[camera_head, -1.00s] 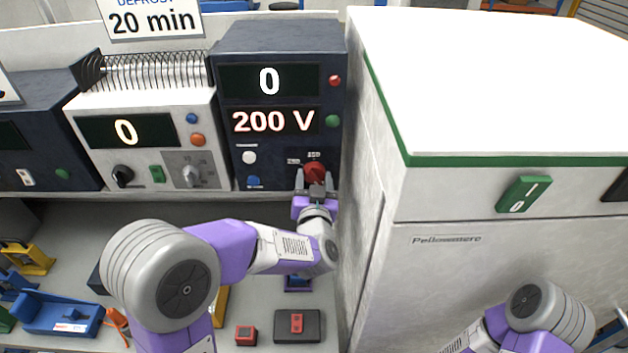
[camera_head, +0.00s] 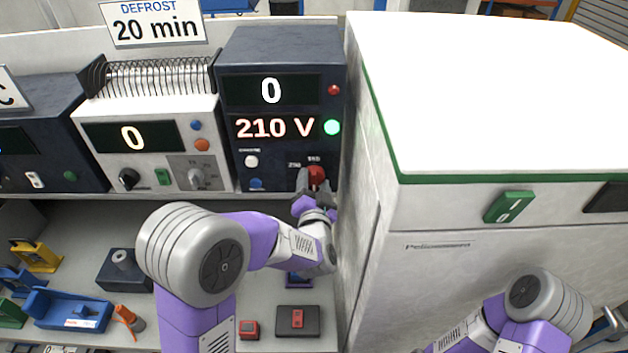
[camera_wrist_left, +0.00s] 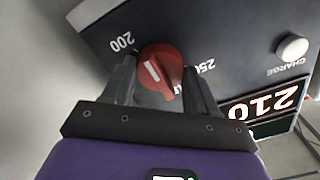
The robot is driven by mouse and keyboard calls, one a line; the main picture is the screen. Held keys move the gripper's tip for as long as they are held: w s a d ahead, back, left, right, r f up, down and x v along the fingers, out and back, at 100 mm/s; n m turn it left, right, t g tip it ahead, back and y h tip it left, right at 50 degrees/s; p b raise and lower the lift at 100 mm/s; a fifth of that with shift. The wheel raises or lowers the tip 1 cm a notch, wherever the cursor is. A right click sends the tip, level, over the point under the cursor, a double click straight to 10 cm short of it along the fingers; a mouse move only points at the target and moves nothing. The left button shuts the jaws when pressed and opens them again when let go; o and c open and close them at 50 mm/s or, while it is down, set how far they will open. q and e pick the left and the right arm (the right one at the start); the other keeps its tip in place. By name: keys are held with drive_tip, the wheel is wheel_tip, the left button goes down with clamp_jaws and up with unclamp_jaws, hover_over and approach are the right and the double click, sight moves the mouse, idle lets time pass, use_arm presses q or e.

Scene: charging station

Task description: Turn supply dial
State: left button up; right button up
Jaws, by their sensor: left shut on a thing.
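The red supply dial (camera_head: 317,175) is at the lower right of the dark blue supply box (camera_head: 285,45). In the left wrist view the dial (camera_wrist_left: 160,68) has a white pointer line, with the marks 200 and 250 on either side. My left gripper (camera_head: 315,183) is shut on the dial, one finger on each side of it in the wrist view (camera_wrist_left: 158,85). The box's displays read 0 and 210 V (camera_head: 275,127).
A white cabinet (camera_head: 480,90) with a green switch (camera_head: 509,206) stands close to the right of the dial. A white unit (camera_head: 150,150) with a coil stands to the left. Small parts lie on the lower shelf, including a dark block with a red piece (camera_head: 297,321).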

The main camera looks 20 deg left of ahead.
idle(0.5)
use_arm(q)
drive_tip(key=o, duration=1.1)
drive_tip(key=shift+c, duration=0.2)
drive_tip(key=v, duration=0.7)
drive_tip(key=shift+s, duration=0.35)
drive_tip(key=shift+d, duration=0.15)
